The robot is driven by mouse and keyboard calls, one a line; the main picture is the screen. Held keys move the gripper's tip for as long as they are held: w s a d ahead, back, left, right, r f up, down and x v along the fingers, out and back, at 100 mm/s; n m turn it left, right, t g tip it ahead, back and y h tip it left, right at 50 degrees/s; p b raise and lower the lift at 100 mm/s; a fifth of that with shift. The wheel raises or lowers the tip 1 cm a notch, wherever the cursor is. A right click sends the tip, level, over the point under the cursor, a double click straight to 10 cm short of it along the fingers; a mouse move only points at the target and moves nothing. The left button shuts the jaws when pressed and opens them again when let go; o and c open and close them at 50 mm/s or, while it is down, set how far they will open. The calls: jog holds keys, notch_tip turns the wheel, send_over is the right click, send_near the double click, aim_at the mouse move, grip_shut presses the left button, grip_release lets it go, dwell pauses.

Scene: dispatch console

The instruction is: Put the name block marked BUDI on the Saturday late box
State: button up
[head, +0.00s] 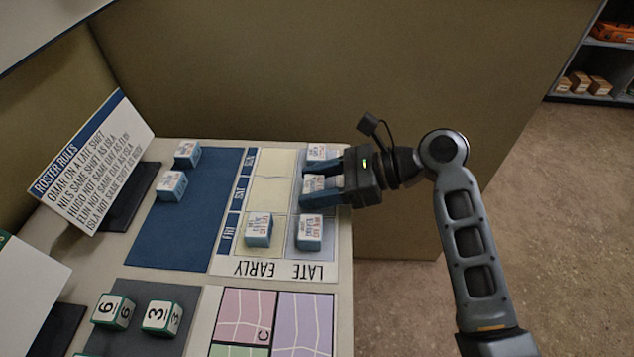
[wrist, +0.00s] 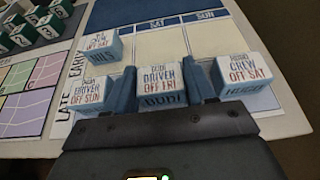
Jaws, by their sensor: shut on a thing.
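The block marked BUDI (wrist: 165,77), white on top with a blue front, also reads "DRIVER OFF FRI". My gripper (wrist: 160,88) is shut on it, one finger on each side. In the head view my gripper (head: 332,178) reaches in from the right over the roster board (head: 228,262), with the BUDI block (head: 318,184) at the Saturday late box, between the Friday and Sunday late blocks. The block and fingers hide most of that box. The block looks low, level with its neighbours; I cannot tell whether it touches the board.
A block reading "OFF SUN" (head: 308,233) stands on Friday late. The HUGO block (wrist: 242,72) stands on Sunday late, close to my finger. The NILS block (head: 258,230) is on Friday early. Two blocks (head: 172,186) stand on the blue area. A rules card (head: 95,160) leans at left.

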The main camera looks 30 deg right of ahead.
jog(key=shift+f, duration=0.1)
jog(key=o, duration=1)
jog(key=v, duration=1.2)
